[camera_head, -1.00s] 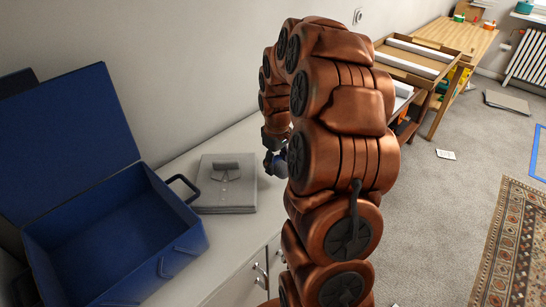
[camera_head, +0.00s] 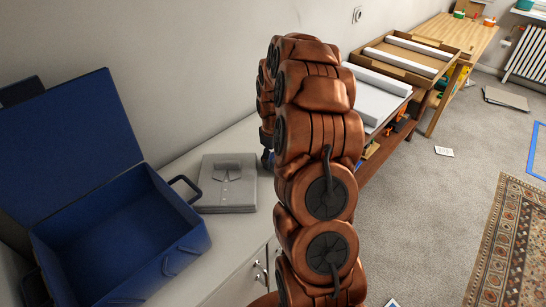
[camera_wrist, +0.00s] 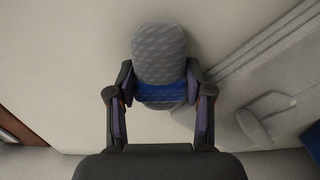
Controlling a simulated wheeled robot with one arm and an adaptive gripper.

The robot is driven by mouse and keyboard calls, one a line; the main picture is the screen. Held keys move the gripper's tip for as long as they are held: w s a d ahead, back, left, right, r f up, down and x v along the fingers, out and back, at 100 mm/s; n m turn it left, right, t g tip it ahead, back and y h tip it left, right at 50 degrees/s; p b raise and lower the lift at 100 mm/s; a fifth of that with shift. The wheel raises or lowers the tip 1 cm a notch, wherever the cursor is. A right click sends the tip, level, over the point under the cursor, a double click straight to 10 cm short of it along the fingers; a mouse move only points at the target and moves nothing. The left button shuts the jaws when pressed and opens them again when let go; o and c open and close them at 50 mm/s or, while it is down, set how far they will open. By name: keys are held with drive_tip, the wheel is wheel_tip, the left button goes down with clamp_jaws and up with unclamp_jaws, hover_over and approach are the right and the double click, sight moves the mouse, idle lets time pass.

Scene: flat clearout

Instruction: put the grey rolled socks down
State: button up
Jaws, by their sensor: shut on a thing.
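The grey rolled socks (camera_wrist: 160,55), with a blue band, show in the wrist view. My gripper (camera_wrist: 160,95) is shut on them, one finger on each side of the blue band. The pale dresser top lies beneath them; I cannot tell how far below, or whether they touch it.
A folded grey shirt (camera_head: 228,185) lies on the white dresser top (camera_head: 225,235); it also shows at the right of the wrist view (camera_wrist: 265,110). An open, empty blue suitcase (camera_head: 125,235) stands left of it. Bare top shows around the shirt.

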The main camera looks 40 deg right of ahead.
sight(273, 157)
drive_tip(key=shift+f, duration=0.15)
drive_tip(key=o, duration=1.2)
drive_tip(key=shift+c, duration=0.2)
wheel_tip(273, 157, up, 12)
drive_tip(key=b, duration=0.3)
drive_tip(key=s+a+r, duration=0.2)
drive_tip(key=a, duration=0.4)
drive_tip(key=s+a+r, duration=0.2)
drive_tip(key=s+a, duration=0.1)
drive_tip(key=a, duration=0.2)
drive_tip(key=s+a+f+g, duration=0.1)
drive_tip(key=s+a, duration=0.7)
drive_tip(key=s, duration=0.5)
drive_tip(key=s+a+f+m, duration=0.1)
drive_tip(key=s+a, duration=0.7)
drive_tip(key=s, duration=0.5)
drive_tip(key=shift+s+a+m+g, duration=0.15)
drive_tip(key=shift+s+m+g, duration=0.15)
drive_tip(key=shift+s+g, duration=0.1)
